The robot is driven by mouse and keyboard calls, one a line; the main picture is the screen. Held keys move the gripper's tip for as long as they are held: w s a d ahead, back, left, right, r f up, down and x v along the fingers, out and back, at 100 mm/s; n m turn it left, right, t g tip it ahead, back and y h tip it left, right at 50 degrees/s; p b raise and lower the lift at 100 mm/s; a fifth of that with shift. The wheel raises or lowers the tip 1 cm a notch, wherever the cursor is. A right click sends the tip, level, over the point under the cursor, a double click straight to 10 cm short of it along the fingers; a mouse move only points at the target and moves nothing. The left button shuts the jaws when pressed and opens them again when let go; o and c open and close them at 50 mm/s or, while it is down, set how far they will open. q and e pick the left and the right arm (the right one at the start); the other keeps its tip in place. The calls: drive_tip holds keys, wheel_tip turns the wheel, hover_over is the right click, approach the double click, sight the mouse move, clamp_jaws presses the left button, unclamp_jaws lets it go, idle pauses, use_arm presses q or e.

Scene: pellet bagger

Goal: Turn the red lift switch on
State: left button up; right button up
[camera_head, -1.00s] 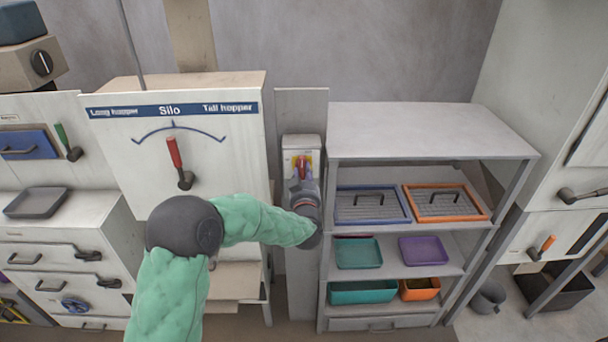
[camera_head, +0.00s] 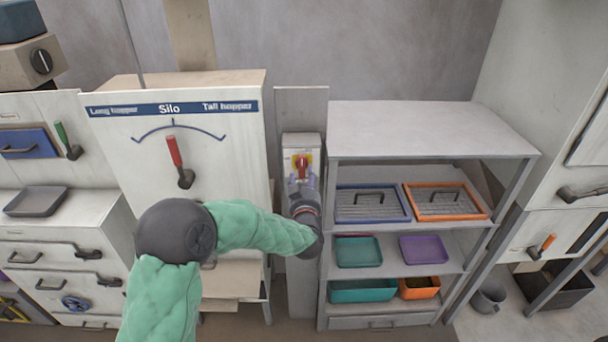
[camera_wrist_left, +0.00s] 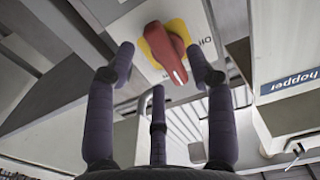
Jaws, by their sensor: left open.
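The red lift switch (camera_head: 303,161) is a red rotary knob on a yellow disc, on a pale box mounted on a narrow upright panel. In the left wrist view the red knob (camera_wrist_left: 167,52) sits just beyond and between the fingertips, its white-marked end pointing down and right. A label reading "Off" is partly visible beside it. My left gripper (camera_head: 303,184) is open just below the switch in the head view. It also shows in the left wrist view (camera_wrist_left: 160,75), its fingers spread and apparently clear of the knob. My right gripper is not in view.
A silo panel (camera_head: 205,150) with a red-handled lever (camera_head: 174,152) stands left of the switch. A shelf unit (camera_head: 430,130) with blue, orange, teal and purple trays stands close on the right.

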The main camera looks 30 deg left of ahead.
use_arm(q)
drive_tip(key=v, duration=0.9)
